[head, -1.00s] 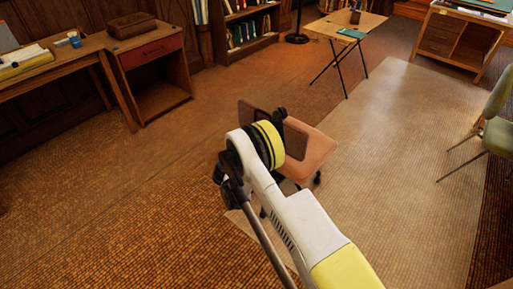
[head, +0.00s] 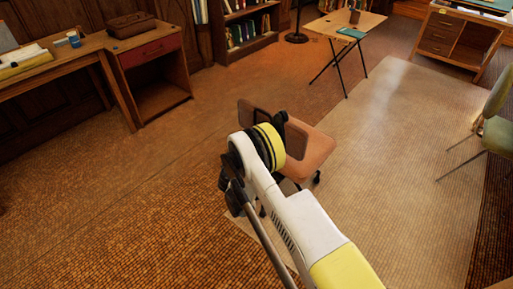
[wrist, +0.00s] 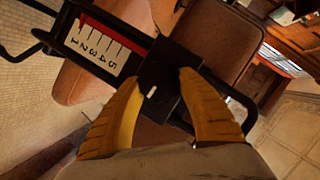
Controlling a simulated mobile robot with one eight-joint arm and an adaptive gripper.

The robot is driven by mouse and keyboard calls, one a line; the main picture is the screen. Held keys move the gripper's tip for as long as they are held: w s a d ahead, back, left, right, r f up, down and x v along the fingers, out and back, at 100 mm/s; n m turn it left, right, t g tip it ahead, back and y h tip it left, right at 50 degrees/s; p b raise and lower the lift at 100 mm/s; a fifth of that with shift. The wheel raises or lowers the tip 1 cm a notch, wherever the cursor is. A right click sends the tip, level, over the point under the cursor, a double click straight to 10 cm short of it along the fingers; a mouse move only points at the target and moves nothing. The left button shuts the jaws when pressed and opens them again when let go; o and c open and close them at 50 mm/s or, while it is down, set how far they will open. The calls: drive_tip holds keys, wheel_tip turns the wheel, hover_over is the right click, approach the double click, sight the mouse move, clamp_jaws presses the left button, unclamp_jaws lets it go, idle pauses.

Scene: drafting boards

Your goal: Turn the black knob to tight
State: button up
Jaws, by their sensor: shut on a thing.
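In the wrist view, the black knob (wrist: 160,78) is a dark block with a short white mark on its face. My gripper (wrist: 159,82) has its two yellow fingers on either side of the knob, shut on it. A plate with a scale numbered 1 to 5 (wrist: 97,48) and a red band sits in a black frame to the left of the knob. The knob is by a brown office chair (head: 312,146), whose backrest (wrist: 212,38) shows behind it. In the head view my arm hides the gripper and the knob. I see no tight label.
A wooden desk (head: 95,48) and a bookshelf stand along the back wall. A small folding table (head: 338,25) stands at the back, a drawer unit (head: 445,38) at the back right. A green chair (head: 497,125) is at the right edge. The floor around the office chair is open.

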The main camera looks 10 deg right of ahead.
drive_tip(key=o, duration=1.2)
wheel_tip(320, 180, up, 10)
